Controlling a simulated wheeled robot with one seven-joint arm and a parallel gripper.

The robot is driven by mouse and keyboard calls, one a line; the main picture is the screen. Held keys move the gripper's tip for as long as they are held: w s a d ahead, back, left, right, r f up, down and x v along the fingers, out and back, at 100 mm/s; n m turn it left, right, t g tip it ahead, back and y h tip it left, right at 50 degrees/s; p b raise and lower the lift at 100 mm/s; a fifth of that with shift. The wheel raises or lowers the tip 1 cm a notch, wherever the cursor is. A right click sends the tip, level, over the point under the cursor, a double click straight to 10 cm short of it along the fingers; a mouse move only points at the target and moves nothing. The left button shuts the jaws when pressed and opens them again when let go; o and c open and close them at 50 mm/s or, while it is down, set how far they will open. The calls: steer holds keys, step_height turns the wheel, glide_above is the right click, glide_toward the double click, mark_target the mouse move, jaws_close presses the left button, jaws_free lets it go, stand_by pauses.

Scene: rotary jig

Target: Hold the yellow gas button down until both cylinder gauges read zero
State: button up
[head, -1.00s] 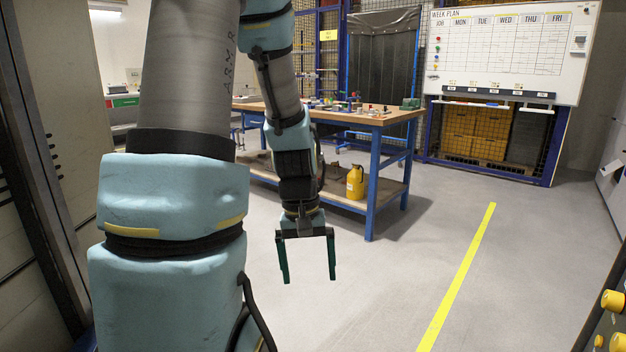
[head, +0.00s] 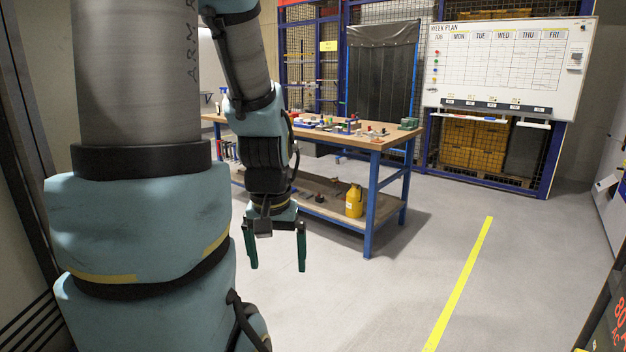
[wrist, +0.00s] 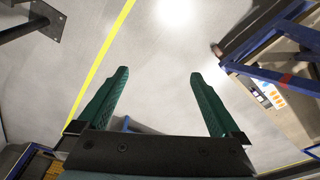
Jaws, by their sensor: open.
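My gripper (head: 276,252) hangs open and empty in the head view, in front of the workbench and above the grey floor. Its two green fingers point down and stand well apart. In the wrist view, my gripper (wrist: 158,95) also shows open, with only floor between the fingers. I cannot make out the yellow gas button, the cylinders or their gauges in the current views.
A wooden workbench (head: 385,139) with blue legs carries several small items. A yellow can (head: 354,202) stands on its lower shelf. A week-plan whiteboard (head: 500,65) is at the back. A dark panel (head: 612,325) edges in at lower right. Floor right of the bench, around the yellow line (head: 460,280), is clear.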

steer(key=shift+r+p, duration=0.35)
steer(key=shift+r, duration=0.55)
jaws_close()
stand_by(1.0)
